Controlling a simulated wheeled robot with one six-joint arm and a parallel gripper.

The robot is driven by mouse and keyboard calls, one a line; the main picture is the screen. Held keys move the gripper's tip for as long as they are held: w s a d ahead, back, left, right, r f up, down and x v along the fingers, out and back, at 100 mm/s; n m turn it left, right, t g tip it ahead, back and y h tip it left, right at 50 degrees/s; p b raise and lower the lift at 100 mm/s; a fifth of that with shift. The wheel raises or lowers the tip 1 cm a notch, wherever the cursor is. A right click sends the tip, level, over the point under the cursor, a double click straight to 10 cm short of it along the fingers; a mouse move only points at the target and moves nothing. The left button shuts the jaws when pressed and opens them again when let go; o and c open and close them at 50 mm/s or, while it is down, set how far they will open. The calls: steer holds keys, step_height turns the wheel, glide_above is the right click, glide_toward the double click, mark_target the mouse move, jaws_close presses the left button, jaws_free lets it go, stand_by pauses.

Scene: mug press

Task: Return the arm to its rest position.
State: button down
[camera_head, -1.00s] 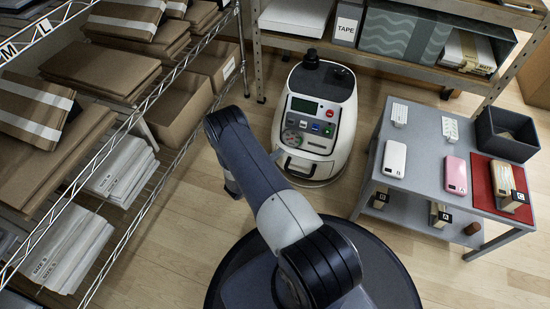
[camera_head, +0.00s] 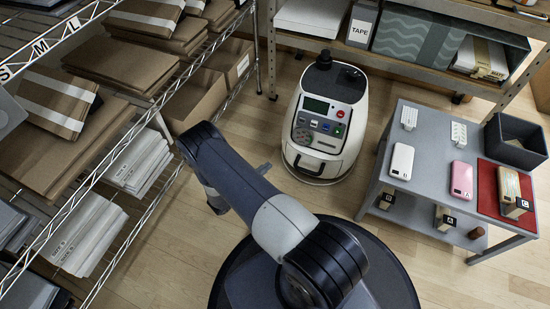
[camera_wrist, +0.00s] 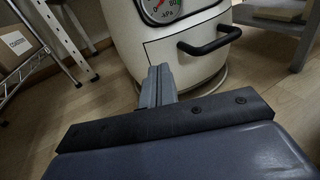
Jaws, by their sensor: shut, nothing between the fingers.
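My gripper (camera_wrist: 158,84) is shut and empty, its two grey fingers together and pointing toward the white machine. In the head view my arm bends up to the left from my round dark base, and it hides most of the gripper. The white press-like machine (camera_head: 299,158) stands on the floor beyond the arm, with a control panel and a dark top. In the wrist view the machine (camera_wrist: 150,48) shows a round gauge and a black handle (camera_wrist: 210,42). The fingers overlap its lower front in that view; I see no clear contact.
A wire shelf with cartons (camera_head: 192,103) and envelope stacks stands close on the left. A back shelf holds a TAPE box (camera_head: 361,25). A grey table (camera_head: 430,150) on the right carries phones, a red mat (camera_head: 490,205) and a dark bin (camera_head: 515,141). Wooden floor lies open between.

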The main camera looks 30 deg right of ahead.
mark_target(293, 147)
steer(key=shift+v, duration=1.1)
steer(key=shift+f, duration=0.1)
steer(key=b+x, duration=0.2)
steer(key=x, duration=1.2)
steer(key=shift+a+b, duration=0.1)
steer(key=shift+b, duration=0.3)
